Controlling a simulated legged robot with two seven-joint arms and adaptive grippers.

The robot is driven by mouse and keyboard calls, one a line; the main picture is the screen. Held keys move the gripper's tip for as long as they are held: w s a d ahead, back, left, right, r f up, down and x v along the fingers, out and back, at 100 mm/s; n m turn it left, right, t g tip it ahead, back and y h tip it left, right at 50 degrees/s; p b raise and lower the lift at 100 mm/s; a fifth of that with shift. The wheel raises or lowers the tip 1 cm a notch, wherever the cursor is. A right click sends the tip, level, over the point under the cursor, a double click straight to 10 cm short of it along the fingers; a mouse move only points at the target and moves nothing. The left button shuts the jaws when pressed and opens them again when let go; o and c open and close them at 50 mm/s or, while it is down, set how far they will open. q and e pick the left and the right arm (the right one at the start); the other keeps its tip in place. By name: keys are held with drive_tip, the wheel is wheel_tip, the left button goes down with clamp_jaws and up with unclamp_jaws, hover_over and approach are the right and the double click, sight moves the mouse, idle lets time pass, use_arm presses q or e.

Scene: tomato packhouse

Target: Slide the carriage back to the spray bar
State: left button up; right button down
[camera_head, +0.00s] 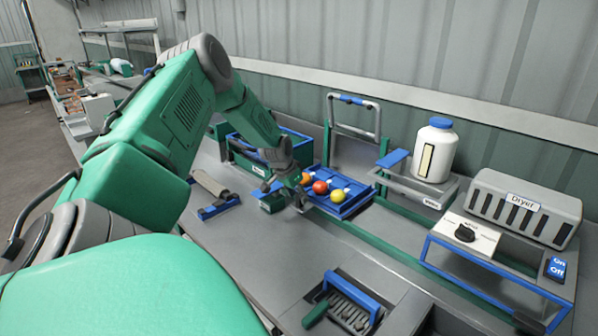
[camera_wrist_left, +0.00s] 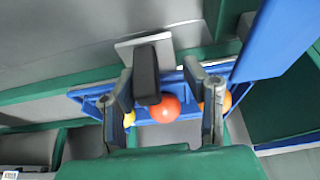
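The carriage, a blue tray (camera_head: 352,202), sits beside green rails and carries an orange, a red (camera_head: 320,187) and a yellow tomato. It also shows in the left wrist view (camera_wrist_left: 185,78). My left gripper (camera_head: 298,201) is low at the tray's near left side. In the left wrist view its two grey fingers (camera_wrist_left: 165,103) are spread apart, with the red tomato visible between them. A dark upright block (camera_wrist_left: 146,76) stands between the fingers before a pale plate; I cannot tell whether it is touched. A grey arch with a blue top (camera_head: 353,101), possibly the spray bar, stands behind the tray.
A white bottle (camera_head: 434,150) stands right of the arch. The dryer (camera_head: 522,208) and a dial box (camera_head: 466,235) are further right. A blue-edged brush unit (camera_head: 350,300) is at the front. A green bin (camera_head: 248,157) stands behind my gripper.

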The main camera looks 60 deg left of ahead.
use_arm(q)
drive_tip(key=shift+w+d, duration=0.1)
drive_tip(key=shift+d, duration=0.2)
drive_tip(key=shift+d+r, duration=0.2)
drive_tip(key=shift+r, duration=0.25)
drive_tip(key=a+v, duration=0.1)
drive_tip(key=v, duration=1)
drive_tip(key=shift+d, duration=0.4)
drive_tip(key=shift+a+f, duration=0.25)
drive_tip(key=shift+a, duration=0.05)
